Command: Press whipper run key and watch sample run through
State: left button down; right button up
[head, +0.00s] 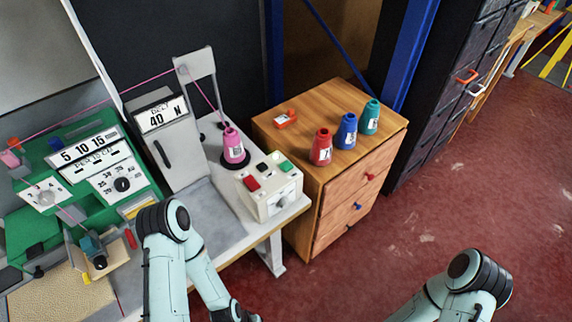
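The control box (272,190) stands at the right end of the grey machine. It carries a red key (251,184), a black key (268,171), a white key (275,156), a green key (286,166) and a dial on its front. I cannot read which one is the run key. A tan textured piece (62,299), possibly the rug sample, lies at the lower left below the green machine (100,165). My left arm rises in front of the bench and bends down out of the bottom edge. My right arm shows only at the lower right. Neither gripper shows.
A pink thread cone (234,146) stands behind the control box, with thread running up to a grey post (197,65). A wooden cabinet (333,179) on the right bears red (321,148), blue (346,131) and teal (370,117) cones. The red floor (450,210) is open at right.

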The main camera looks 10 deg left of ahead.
aim_at(286, 166)
jog(key=k+j+u, duration=0.1)
jog(key=k+j, duration=0.2)
jog(key=k+j+u, duration=0.1)
jog(key=k+j, duration=0.15)
jog(key=j, duration=0.3)
jog(key=k+j+u, duration=0.1)
jog(key=k+j, duration=0.2)
jog(key=j, duration=0.15)
jog(key=u, duration=1.85)
